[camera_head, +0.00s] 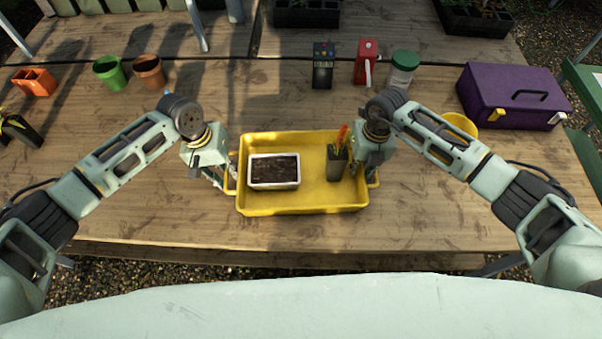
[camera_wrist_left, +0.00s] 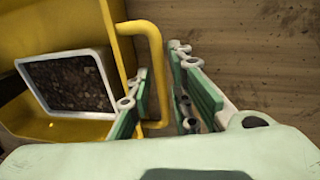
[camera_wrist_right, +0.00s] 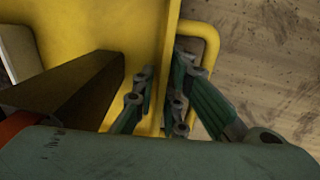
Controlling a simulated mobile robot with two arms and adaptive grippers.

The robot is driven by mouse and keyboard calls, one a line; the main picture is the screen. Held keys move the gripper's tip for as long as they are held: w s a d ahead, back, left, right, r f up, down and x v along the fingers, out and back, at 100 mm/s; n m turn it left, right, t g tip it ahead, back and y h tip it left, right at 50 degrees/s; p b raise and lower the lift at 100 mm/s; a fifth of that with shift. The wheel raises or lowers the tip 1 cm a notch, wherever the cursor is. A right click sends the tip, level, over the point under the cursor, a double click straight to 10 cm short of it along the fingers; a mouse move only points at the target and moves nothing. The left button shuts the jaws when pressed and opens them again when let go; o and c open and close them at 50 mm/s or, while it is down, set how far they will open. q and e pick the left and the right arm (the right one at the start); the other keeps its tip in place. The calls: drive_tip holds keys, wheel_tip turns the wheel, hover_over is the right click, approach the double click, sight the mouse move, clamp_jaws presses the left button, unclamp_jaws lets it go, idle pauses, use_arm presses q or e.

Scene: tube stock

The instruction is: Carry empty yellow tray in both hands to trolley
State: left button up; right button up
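The yellow tray (camera_head: 320,197) lies flat on the wooden table and is not empty. A white-rimmed container of dark soil (camera_head: 274,171) sits in its left half. A dark pot with red and orange sticks (camera_head: 337,163) stands in its right half. My left gripper (camera_head: 226,182) is at the tray's left handle (camera_wrist_left: 152,50); its fingers are apart on either side of the bar, with a gap showing. My right gripper (camera_head: 367,177) is at the right end. In the right wrist view its parted fingers straddle the tray's edge beside the right handle (camera_wrist_right: 212,45).
A purple toolbox (camera_head: 512,97) and a yellow round pot (camera_head: 461,124) stand on the right. A green-lidded jar (camera_head: 403,72), red device (camera_head: 366,62) and dark meter (camera_head: 322,66) stand behind the tray. Green (camera_head: 110,73) and brown (camera_head: 149,72) pots are back left. No trolley is clearly identifiable.

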use_arm(q)
drive_tip(key=shift+f, duration=0.35)
drive_tip(key=shift+c, duration=0.5)
clamp_jaws()
drive_tip(key=shift+r, duration=0.1)
